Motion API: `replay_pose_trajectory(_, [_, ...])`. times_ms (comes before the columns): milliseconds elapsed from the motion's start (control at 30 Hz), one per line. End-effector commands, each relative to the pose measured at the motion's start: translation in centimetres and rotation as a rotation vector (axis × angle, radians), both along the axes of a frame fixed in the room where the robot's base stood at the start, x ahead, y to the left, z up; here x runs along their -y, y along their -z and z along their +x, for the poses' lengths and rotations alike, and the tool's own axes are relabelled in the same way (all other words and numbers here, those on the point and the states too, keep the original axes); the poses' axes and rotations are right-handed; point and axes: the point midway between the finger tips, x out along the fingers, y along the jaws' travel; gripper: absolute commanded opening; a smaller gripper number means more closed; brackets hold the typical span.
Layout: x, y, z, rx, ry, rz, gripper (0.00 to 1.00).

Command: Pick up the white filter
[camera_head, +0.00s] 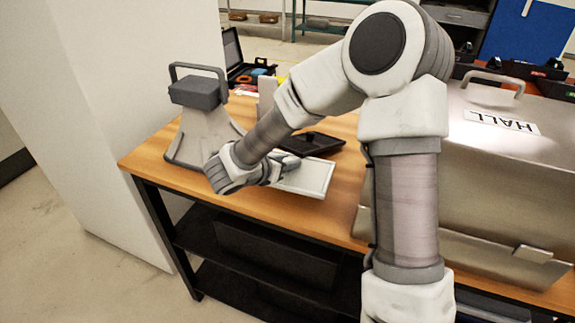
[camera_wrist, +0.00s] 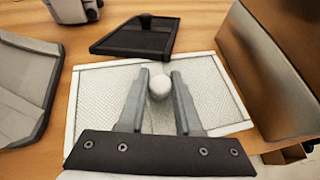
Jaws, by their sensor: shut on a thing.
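The white filter (camera_head: 308,177) is a flat rectangular panel with a pale frame and a grey mesh face. It lies on or just above the wooden table in the head view, partly hidden by my wrist. In the wrist view the filter (camera_wrist: 98,97) spreads below my gripper, with a round white knob (camera_wrist: 159,86) at its middle. My gripper (camera_wrist: 159,80) has its two fingers on either side of this knob and is shut on it. The fingertips also show beside the filter in the head view (camera_head: 289,164). I cannot tell whether the filter is lifted.
A black tray-like cover with a knob (camera_wrist: 140,38) lies just behind the filter. A grey stand with a handle (camera_head: 205,125) is at the left. A large metal case marked HALL (camera_head: 480,170) stands at the right. Bare wooden table (camera_head: 270,208) shows at the front.

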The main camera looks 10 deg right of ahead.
Motion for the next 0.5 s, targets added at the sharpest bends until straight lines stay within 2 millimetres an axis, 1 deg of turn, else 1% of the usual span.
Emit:
replay_pose_trajectory(33, [0.0,-1.9,0.0,0.003,0.0,-0.002,0.0])
replay_pose_trajectory(100, [0.0,-3.3,0.0,0.003,-0.001,-0.003,0.0])
replay_pose_trajectory(300, [0.0,-6.9,0.0,0.003,0.0,-0.001,0.0])
replay_pose_trajectory(500, [0.0,-9.6,0.0,0.002,-0.001,-0.001,0.0])
